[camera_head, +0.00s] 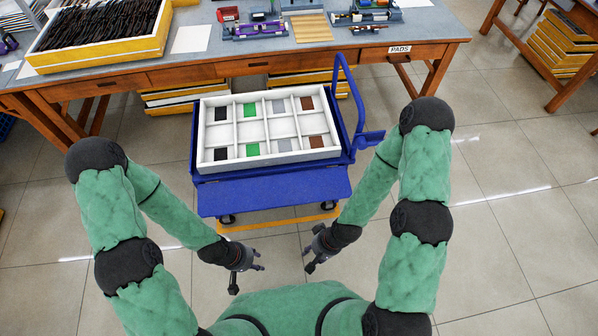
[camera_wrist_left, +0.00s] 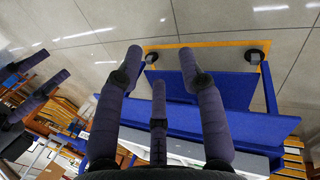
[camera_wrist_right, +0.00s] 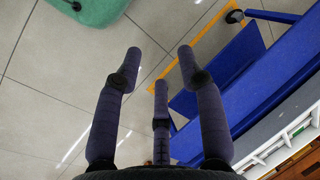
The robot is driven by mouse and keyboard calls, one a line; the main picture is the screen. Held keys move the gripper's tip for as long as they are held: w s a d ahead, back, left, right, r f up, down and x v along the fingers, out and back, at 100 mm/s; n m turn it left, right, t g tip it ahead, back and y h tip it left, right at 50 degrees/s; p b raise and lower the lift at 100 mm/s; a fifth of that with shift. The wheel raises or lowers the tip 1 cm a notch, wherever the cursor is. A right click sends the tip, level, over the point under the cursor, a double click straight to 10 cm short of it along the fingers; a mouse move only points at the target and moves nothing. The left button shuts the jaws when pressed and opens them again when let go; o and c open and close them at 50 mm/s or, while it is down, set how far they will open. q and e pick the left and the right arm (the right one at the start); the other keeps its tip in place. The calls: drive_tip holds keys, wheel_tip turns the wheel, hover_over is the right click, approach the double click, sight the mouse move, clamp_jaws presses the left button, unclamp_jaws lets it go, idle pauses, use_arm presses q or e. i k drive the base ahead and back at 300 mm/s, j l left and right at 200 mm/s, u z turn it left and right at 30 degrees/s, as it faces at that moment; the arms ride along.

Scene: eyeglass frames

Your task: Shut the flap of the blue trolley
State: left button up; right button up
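The blue trolley (camera_head: 335,172) stands in front of me, against the workbench. Its blue flap (camera_head: 275,192) is open, folded out and sloping down on the side facing me. The flap also shows in the left wrist view (camera_wrist_left: 215,88) and the right wrist view (camera_wrist_right: 220,70). My left gripper (camera_head: 256,268) is open and empty, below the flap in the head view, apart from it. My right gripper (camera_head: 308,259) is open and empty, near the flap's lower right, also apart from it. Fingers are spread in both wrist views.
A white divided tray (camera_head: 204,135) with black, green, grey and brown pieces sits on the trolley. The blue push handle (camera_head: 357,100) rises at its right. The wooden workbench (camera_head: 190,72) stands behind. Tiled floor (camera_head: 500,220) is clear to the right.

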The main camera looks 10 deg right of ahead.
sight(315, 186)
drive_tip(key=k+l, duration=0.15)
drive_tip(key=k, duration=0.3)
drive_tip(key=k+l, duration=0.15)
drive_tip(key=k, duration=0.3)
drive_tip(key=k+l, duration=0.15)
drive_tip(key=k, duration=0.35)
